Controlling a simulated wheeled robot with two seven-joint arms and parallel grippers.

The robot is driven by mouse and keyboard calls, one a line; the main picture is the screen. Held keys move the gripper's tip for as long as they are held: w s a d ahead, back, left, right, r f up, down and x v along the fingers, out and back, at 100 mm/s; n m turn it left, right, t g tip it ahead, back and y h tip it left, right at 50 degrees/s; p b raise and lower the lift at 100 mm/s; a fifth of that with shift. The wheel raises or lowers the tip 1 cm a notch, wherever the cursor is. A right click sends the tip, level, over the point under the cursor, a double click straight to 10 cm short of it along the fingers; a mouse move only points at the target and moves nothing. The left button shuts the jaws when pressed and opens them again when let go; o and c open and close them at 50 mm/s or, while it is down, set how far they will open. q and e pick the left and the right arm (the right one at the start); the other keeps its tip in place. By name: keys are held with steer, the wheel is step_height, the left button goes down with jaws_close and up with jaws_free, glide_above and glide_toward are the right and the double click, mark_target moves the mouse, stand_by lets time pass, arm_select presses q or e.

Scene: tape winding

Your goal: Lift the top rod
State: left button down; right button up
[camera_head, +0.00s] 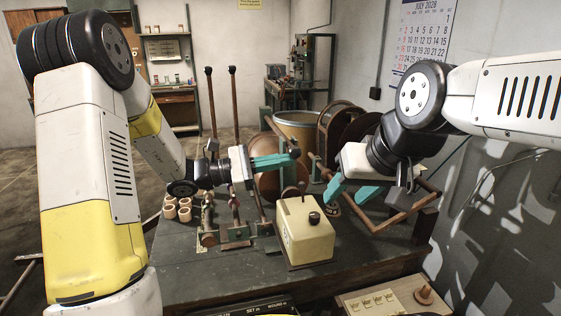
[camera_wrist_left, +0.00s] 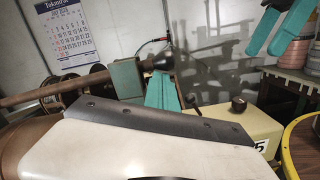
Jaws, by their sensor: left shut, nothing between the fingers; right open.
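A brown rod (camera_head: 276,127) slopes down to a green block (camera_head: 294,142) at the middle of the bench in the head view. In the left wrist view, a brown rod (camera_wrist_left: 45,92) runs in from the left to a green block (camera_wrist_left: 126,78), with a dark knob (camera_wrist_left: 163,60) beyond it. My left gripper (camera_head: 297,157) is shut and empty, its teal fingers close by the block. Its fingers (camera_wrist_left: 163,92) stand together just below the knob; contact is unclear. My right gripper (camera_head: 345,196) is open, right of the cream box, its fingers pointing down.
The cream box (camera_head: 306,232) with a black knob stands at the bench front. Two upright rods (camera_head: 233,110) with black tips stand left of my left gripper. Several small spools (camera_head: 170,211) stand at the left. Large reels and a drum (camera_head: 298,125) are behind.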

arm_select(q)
steer(key=w+a+r+n+t, duration=0.1)
steer(key=w+r+n, duration=0.25)
steer(key=r, duration=0.75)
steer(key=w+r+n, duration=0.3)
steer(key=r+n, duration=0.1)
steer(key=r, duration=0.7)
steer(key=w+a+r+n, duration=0.2)
steer(key=w+r, duration=0.4)
steer(key=w, duration=0.3)
steer(key=w+a+r+n, duration=0.1)
steer(key=w+r+n, duration=0.3)
steer(key=w+r, duration=0.3)
steer(key=shift+w+a+r+t+y, duration=0.3)
steer(key=shift+w+a+t, duration=0.1)
steer(key=shift+w, duration=0.5)
arm_select(e)
steer(key=shift+w+a+f, duration=0.1)
steer(key=shift+w+a, duration=0.25)
steer(key=shift+a, duration=0.45)
